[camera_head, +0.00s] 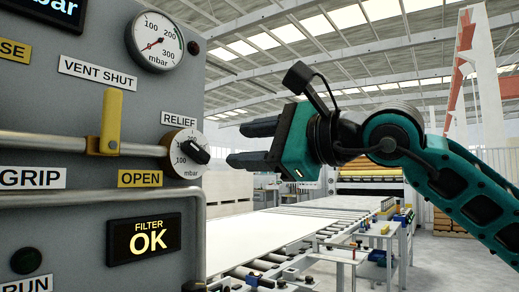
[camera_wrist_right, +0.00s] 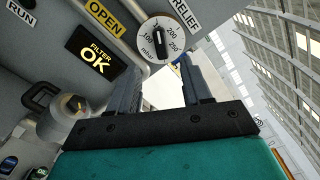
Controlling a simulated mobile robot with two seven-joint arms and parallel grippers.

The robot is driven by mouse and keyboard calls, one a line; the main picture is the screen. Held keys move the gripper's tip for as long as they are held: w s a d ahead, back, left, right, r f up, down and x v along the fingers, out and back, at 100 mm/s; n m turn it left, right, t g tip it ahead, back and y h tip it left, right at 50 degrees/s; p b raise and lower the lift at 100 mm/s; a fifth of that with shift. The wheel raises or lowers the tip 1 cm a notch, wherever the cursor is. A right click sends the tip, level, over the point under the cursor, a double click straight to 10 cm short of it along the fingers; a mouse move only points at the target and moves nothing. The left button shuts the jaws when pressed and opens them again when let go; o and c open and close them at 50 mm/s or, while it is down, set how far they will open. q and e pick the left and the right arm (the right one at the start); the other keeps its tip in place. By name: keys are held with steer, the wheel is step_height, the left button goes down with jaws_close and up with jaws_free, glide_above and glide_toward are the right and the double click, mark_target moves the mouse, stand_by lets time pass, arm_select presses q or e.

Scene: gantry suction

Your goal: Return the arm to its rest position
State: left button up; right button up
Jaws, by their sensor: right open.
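My right gripper (camera_head: 238,145) is open and empty, just right of the grey control panel (camera_head: 60,115). Its two dark fingers point left at the panel, apart from the white RELIEF dial (camera_head: 182,166) with its black knob (camera_head: 195,152). In the right wrist view the open fingers (camera_wrist_right: 163,82) show with a clear gap, and the RELIEF dial (camera_wrist_right: 166,47) lies beyond their tips. My right arm (camera_head: 465,185) reaches in from the right, teal and black. My left gripper is not in view.
The panel fills the left side, with a pressure gauge (camera_head: 155,40), a yellow handle (camera_head: 111,120) upright on a metal rod (camera_head: 45,140), and a lit FILTER OK display (camera_head: 145,238). A roller conveyor (camera_head: 300,258) with a pale sheet (camera_head: 260,238) runs behind. Open air surrounds the arm.

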steer(key=shift+v, duration=0.85)
